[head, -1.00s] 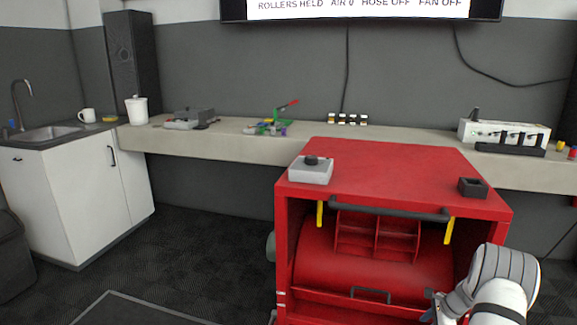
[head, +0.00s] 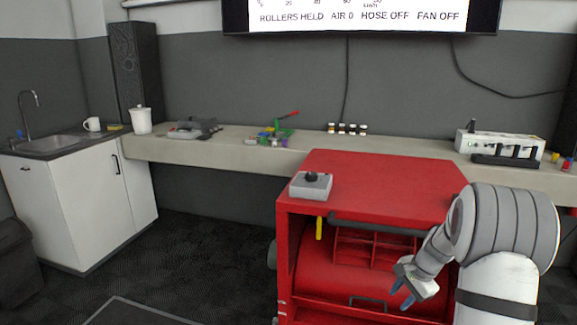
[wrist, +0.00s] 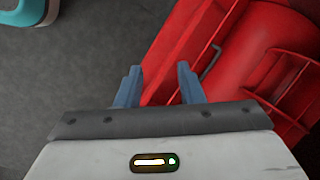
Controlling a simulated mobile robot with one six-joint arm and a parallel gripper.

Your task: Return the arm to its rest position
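My gripper (head: 403,293) is at the lower right of the head view, in front of the open front of the red cabinet (head: 385,185). My arm bends down from the right and hides the cabinet's right side. In the wrist view my gripper (wrist: 158,85) shows two blue fingers standing apart with nothing between them. Behind the fingers lie dark floor and the red drum with its handle (wrist: 210,62). The fingers do not appear to touch it.
A grey box with a black knob (head: 311,184) sits on the cabinet top. A dark bar (head: 375,224) runs along the cabinet's front edge. A long bench (head: 220,148) stands behind, with a sink cabinet (head: 85,195) at left. A teal object (wrist: 25,12) lies in the wrist view's corner.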

